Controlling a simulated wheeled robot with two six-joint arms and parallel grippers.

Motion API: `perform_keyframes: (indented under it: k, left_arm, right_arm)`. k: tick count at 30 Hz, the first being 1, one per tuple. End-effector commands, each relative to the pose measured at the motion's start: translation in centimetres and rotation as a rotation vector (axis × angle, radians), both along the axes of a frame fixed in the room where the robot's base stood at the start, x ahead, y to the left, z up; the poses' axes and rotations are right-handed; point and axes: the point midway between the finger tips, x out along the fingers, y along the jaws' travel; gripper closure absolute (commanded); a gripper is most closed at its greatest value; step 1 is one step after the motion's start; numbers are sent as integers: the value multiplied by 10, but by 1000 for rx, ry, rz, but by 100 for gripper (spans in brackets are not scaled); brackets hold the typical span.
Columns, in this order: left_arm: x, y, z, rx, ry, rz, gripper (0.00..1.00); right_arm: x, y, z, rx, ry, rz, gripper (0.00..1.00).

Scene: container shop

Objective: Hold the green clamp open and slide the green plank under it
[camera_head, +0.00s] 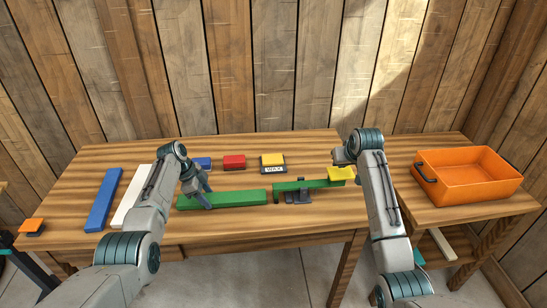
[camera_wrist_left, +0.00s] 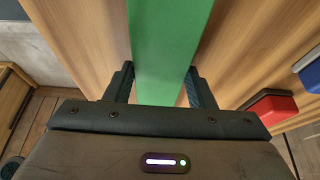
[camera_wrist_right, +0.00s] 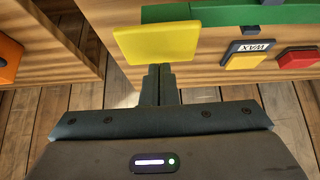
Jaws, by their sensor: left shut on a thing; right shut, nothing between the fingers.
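The green plank (camera_head: 235,198) lies flat on the table, left of the green clamp. My left gripper (camera_head: 200,197) is shut on the plank near its left part; in the left wrist view the plank (camera_wrist_left: 168,50) passes between the two fingers. The green clamp (camera_head: 290,186) has a green bar on a dark base and a yellow pad (camera_head: 341,174) at its right end. The plank's right end is close to the clamp's left end. My right gripper (camera_wrist_right: 157,85) is shut and empty, with its tips close to the yellow pad; I cannot tell if they touch.
A blue plank (camera_head: 103,200) and a white plank (camera_head: 131,195) lie at the left. A blue block (camera_head: 203,163), a red block (camera_head: 234,162) and a yellow-topped WAX box (camera_head: 273,162) stand behind the green plank. An orange crate (camera_head: 470,188) sits on the right table.

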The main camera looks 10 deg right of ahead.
Motion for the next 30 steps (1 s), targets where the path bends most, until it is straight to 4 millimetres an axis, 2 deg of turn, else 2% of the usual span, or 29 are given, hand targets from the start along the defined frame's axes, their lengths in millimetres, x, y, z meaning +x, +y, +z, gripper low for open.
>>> perform_keyframes:
  k: [30]
  left_arm:
    - [0,0,0,0,-1,0,78]
  right_arm:
    - [-1,2,-43,3,6,2,100]
